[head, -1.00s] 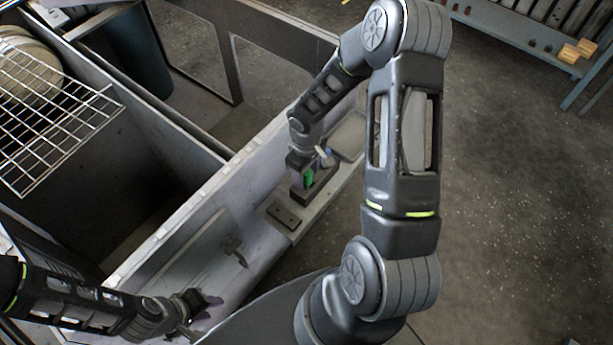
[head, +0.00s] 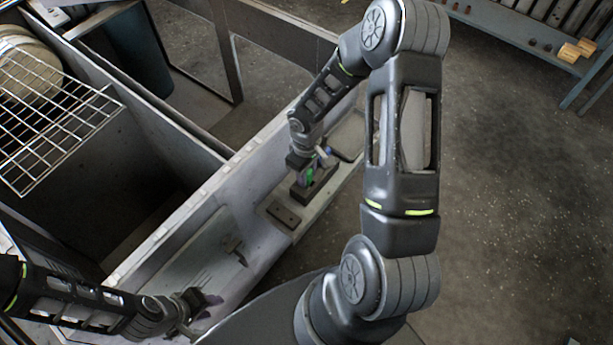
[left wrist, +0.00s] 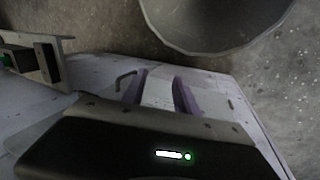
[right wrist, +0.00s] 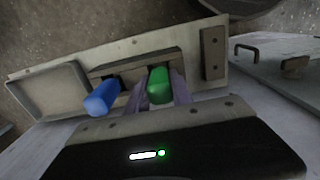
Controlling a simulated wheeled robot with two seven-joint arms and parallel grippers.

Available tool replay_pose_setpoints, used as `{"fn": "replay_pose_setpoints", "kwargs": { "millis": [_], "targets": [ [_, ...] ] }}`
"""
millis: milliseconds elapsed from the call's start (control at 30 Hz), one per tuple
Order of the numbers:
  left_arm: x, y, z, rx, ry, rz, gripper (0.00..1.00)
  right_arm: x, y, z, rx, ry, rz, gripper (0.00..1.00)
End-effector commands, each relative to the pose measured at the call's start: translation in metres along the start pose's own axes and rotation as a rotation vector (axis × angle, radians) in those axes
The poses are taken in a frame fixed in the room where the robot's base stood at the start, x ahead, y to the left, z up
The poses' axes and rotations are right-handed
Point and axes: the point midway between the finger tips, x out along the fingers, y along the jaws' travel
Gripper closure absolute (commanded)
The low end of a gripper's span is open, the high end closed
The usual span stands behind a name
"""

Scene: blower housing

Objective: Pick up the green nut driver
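The green nut driver (right wrist: 159,85) stands in a dark slotted holder (right wrist: 137,63), its handle up. It also shows small in the head view (head: 309,175). My right gripper (right wrist: 158,92) is at it, with one purple finger on each side of the green handle. The fingers look apart, with a narrow gap beside the handle; contact is not clear. A blue nut driver (right wrist: 102,98) stands in the same holder, left of my fingers in the right wrist view. My left gripper (left wrist: 162,88) is open and empty over the pale bench, far from the holder.
A shallow grey tray (right wrist: 50,90) and a dark flat block (right wrist: 213,53) flank the holder on its pale board. A handle (right wrist: 246,52) sits on the panel to the right. A wire rack (head: 50,110) is at the far left of the head view.

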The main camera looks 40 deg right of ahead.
Motion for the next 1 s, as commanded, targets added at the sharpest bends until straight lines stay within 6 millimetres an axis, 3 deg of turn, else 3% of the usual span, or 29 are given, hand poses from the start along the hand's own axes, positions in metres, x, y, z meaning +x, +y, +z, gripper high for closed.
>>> {"fn": "replay_pose_setpoints", "kwargs": {
  "millis": [300,800,1000],
  "targets": [
    [0.0,0.0,0.0,0.0,0.0,0.0,0.64,0.0,0.0,0.0,0.0,0.0,0.0,1.0],
    [0.0,0.0,0.0,0.0,0.0,0.0,0.64,-0.001,0.0,0.0,0.0,0.001,0.0,1.0],
    [0.001,0.0,0.0,0.0,0.0,0.0,0.64,-0.02,0.001,-0.001,0.002,0.003,0.002,1.0]
  ]
}}
